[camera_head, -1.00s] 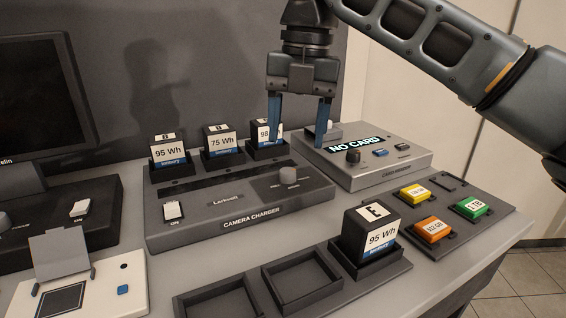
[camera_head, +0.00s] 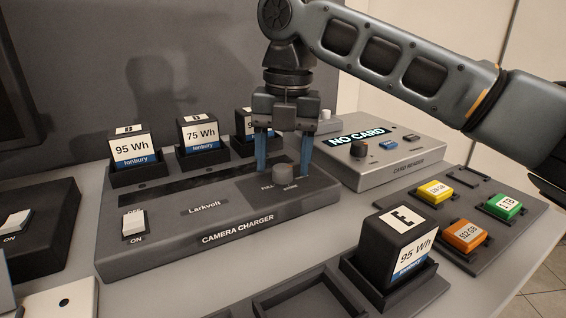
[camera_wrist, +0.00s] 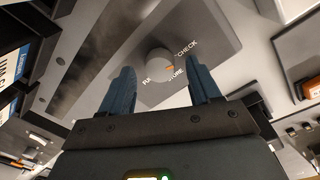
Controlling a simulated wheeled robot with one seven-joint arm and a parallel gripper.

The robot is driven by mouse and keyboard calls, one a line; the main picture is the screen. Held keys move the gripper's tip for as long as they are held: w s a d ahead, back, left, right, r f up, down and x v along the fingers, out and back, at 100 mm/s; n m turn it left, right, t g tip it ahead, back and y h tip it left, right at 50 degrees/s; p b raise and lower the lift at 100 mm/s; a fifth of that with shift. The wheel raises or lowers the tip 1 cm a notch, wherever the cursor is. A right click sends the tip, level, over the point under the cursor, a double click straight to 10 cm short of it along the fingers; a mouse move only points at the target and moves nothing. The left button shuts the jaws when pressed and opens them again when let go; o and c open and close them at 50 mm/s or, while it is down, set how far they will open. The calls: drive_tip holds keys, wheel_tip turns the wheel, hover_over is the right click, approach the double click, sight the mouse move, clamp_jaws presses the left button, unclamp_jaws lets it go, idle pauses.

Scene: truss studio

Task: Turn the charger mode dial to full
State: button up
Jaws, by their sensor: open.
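The mode dial (camera_head: 283,174) is a grey round knob on the right part of the dark camera charger (camera_head: 150,258). In the wrist view, the dial (camera_wrist: 159,62) has an orange mark on its right side, facing the STORE and CHECK lettering; the FULL lettering is at its lower left. My gripper (camera_head: 284,170) is open and points down above the dial panel. Its two blue fingers (camera_wrist: 163,80) appear on either side of the dial, with gaps and nothing held. I cannot tell how far the fingertips reach down beside the knob.
Several battery blocks (camera_head: 133,150) stand in slots along the charger's back, one partly behind my gripper. A card reader (camera_head: 385,165) reading NO CARD stands to the right. A battery marked E (camera_head: 390,245) and coloured cards (camera_head: 464,236) lie in front right. The charger's power switch (camera_head: 135,224) is at left.

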drive_tip(key=shift+f, duration=0.4)
drive_tip(key=shift+c, duration=0.3)
drive_tip(key=c, duration=1)
